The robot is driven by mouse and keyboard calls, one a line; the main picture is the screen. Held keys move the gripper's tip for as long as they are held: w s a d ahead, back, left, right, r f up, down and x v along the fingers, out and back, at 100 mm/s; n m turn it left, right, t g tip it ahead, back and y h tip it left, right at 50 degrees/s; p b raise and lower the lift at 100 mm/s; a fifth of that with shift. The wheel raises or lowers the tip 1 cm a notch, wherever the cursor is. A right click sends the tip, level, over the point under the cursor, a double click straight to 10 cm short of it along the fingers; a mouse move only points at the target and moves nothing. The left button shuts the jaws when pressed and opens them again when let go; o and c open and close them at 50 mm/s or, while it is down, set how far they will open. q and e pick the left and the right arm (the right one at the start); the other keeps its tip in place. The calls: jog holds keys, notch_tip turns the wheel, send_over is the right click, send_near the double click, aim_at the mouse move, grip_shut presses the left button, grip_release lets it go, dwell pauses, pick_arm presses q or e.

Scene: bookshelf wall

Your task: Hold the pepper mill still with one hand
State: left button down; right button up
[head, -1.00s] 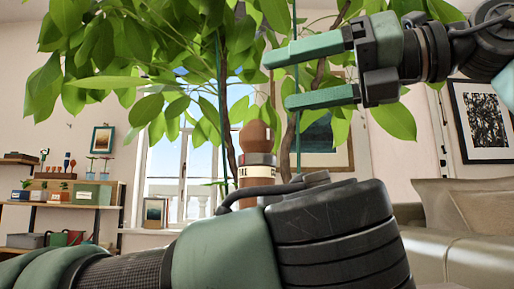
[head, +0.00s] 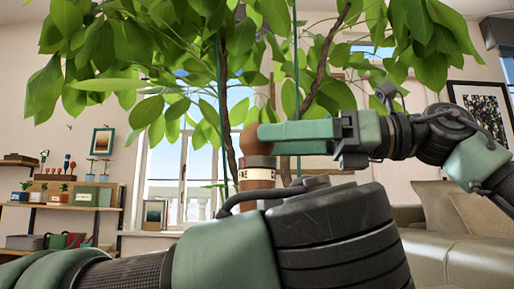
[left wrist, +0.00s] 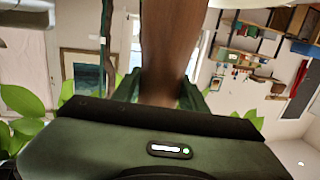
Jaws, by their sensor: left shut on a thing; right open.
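The pepper mill (head: 250,140) stands upright in the middle of the head view, with a brown wooden top, a dark band and a pale lettered label. Its lower part is hidden behind my left wrist. In the left wrist view my left gripper (left wrist: 162,92) is shut on the mill's brown body (left wrist: 170,45); its green fingers show on both sides. My right gripper (head: 263,135) comes in from the right with its green fingers level at the mill's rounded top. It is open, its fingers overlapping in this view. I cannot tell whether they touch the mill.
A leafy plant (head: 160,80) with thin stems spreads behind the mill and right gripper. Shelves with small pots (head: 60,206) stand at the far left. A sofa (head: 455,240) is at the right. A window (head: 185,165) and framed pictures (head: 487,115) are behind.

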jog(key=shift+w+a, duration=0.15)
jog(key=shift+a, duration=0.8)
jog(key=shift+w+a, duration=0.15)
jog(key=shift+a, duration=0.75)
jog(key=c, duration=1.3)
jog(key=shift+m+t+h, duration=0.7)
jog(key=shift+m+t, duration=0.8)
jog(key=shift+t, duration=0.8)
jog(key=shift+c, duration=0.2)
jog(key=o, duration=1.3)
jog(key=shift+o, duration=0.2)
jog(key=shift+d, duration=0.1)
